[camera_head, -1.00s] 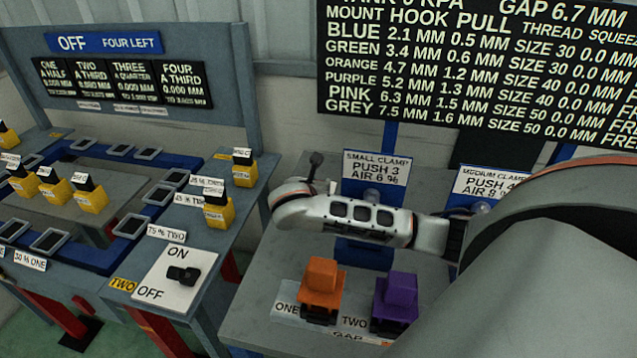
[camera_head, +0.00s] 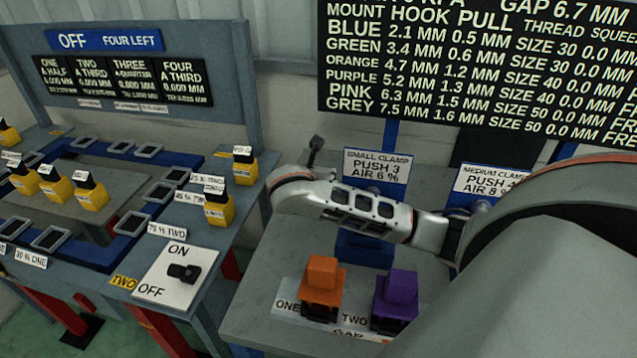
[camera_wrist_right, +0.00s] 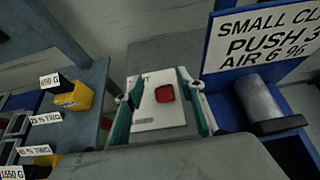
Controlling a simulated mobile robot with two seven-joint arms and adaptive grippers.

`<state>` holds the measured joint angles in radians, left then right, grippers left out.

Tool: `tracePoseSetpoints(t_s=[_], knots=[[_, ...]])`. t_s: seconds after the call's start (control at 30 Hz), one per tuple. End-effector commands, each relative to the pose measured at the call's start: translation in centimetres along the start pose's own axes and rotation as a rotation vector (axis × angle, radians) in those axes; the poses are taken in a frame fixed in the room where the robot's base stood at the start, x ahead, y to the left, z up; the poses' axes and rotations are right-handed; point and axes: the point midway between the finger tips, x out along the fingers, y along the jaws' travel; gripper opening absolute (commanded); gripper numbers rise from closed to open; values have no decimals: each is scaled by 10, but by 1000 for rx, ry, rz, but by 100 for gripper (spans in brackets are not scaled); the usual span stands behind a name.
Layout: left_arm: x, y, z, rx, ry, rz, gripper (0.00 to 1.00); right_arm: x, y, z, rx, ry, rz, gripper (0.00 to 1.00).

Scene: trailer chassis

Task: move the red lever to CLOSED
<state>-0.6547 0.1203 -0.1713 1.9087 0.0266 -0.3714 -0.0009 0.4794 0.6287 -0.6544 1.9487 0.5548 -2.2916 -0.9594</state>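In the right wrist view, a red block-like piece (camera_wrist_right: 165,93), likely the lever's handle, shows on a white plate (camera_wrist_right: 146,112). The plate's lettering is partly hidden, with only "UT" readable at its upper left. My right gripper (camera_wrist_right: 160,76) is open, with its two teal fingers apart on the left and right of the red piece. I cannot tell whether either finger touches it. My left gripper is not in view.
A small-clamp sign (camera_head: 377,165) stands on a blue post beside a grey cylinder (camera_wrist_right: 259,100). Orange (camera_head: 322,284) and purple (camera_head: 396,296) blocks stand in front of my arm. To the left are an ON/OFF switch (camera_head: 183,272) and several yellow weights.

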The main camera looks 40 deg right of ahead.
Motion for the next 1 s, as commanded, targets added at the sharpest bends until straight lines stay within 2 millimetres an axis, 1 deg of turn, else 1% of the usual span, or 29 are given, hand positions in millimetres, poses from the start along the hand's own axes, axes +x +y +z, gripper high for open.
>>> tracePoseSetpoints(t_s=[0.03, 0.2, 0.33, 0.5, 1.0], knots=[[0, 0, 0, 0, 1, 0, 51, -6, 0, 9, 4, 0, 2, 39], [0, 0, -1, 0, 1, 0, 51, -20, 1, 33, 2, 2, 3, 39], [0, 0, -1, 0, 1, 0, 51, -26, 0, 44, 1, 3, 1, 39], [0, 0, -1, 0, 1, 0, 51, -29, 0, 49, -2, 2, 1, 39], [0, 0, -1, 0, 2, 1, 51, -29, 0, 49, 0, 1, 0, 39]])
